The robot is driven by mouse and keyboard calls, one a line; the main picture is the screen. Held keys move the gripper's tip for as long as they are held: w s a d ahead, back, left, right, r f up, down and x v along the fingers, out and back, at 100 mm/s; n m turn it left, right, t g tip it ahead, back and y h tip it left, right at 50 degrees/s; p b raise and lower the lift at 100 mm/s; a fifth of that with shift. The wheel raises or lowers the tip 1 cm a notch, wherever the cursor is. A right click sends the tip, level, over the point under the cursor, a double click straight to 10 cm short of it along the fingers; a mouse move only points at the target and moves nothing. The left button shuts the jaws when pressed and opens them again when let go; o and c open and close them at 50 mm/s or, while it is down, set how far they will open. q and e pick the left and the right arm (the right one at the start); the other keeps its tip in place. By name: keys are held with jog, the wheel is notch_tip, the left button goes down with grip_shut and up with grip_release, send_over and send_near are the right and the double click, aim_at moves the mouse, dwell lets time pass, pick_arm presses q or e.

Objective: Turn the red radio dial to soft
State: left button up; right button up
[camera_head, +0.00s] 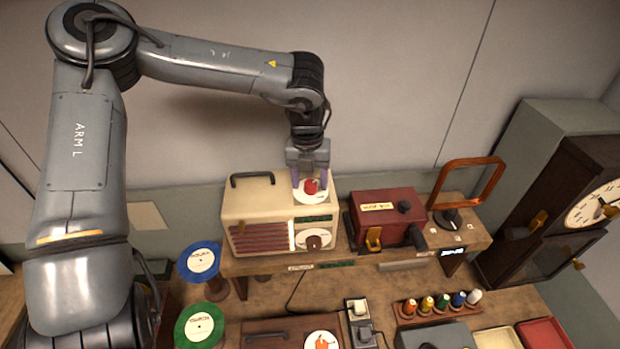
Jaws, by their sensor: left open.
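The cream radio (254,203) stands on the raised wooden shelf, with a dark carry handle on its top and a reddish striped grille on its front. The red dial (311,187) sits on a white round plate near the radio's upper right. My left gripper (310,179) points down over the red dial, open, with one finger on each side of it. I cannot tell whether the fingers touch the dial. The dial's markings are too small to read. My right gripper is not in view.
A brown knob (313,242) is on the radio's lower front. A dark red box (385,209) with a lever and crank stands close to its right. A blue disc (200,260) and a green disc (200,327) stand left. Several coloured spools (442,303) stand on the lower bench.

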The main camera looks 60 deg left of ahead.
aim_at(308, 182)
pick_arm(q)
jog(key=shift+r, duration=0.1)
notch_tip(308, 182, up, 11)
jog(key=b, duration=0.1)
jog(key=shift+s+a+f+b, duration=0.15)
jog(key=shift+s+f+b, duration=0.05)
jog(key=shift+b, duration=0.15)
dwell(0.4)
